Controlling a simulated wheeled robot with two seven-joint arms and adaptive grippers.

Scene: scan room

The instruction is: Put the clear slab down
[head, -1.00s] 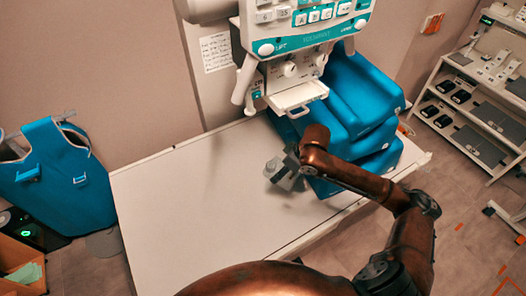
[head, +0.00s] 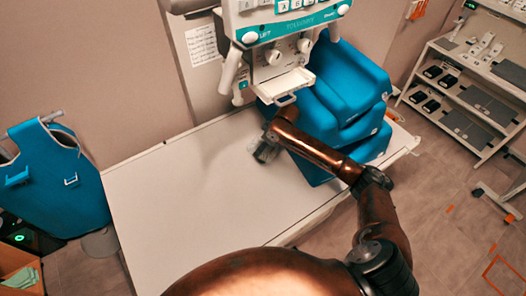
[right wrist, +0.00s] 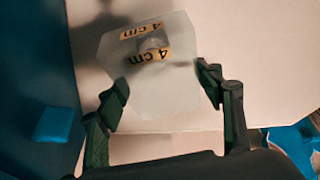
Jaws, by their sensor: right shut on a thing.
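The clear slab (right wrist: 150,90) is a pale, see-through block with yellow "4 cm" labels, in the right wrist view. My right gripper (right wrist: 163,82) has a finger on either side of the slab and is shut on it. In the head view my right gripper (head: 265,151) is over the white table (head: 190,215), just left of the blue cushions; the slab is hard to make out there. Whether the slab touches the table I cannot tell. My left gripper is not in view.
Blue stacked cushions (head: 345,85) stand on the table's right part. A white machine with a small tray (head: 285,85) hangs above its back edge. The table's left and middle are clear. A blue apron (head: 50,175) is at the left; shelves (head: 470,100) are at the right.

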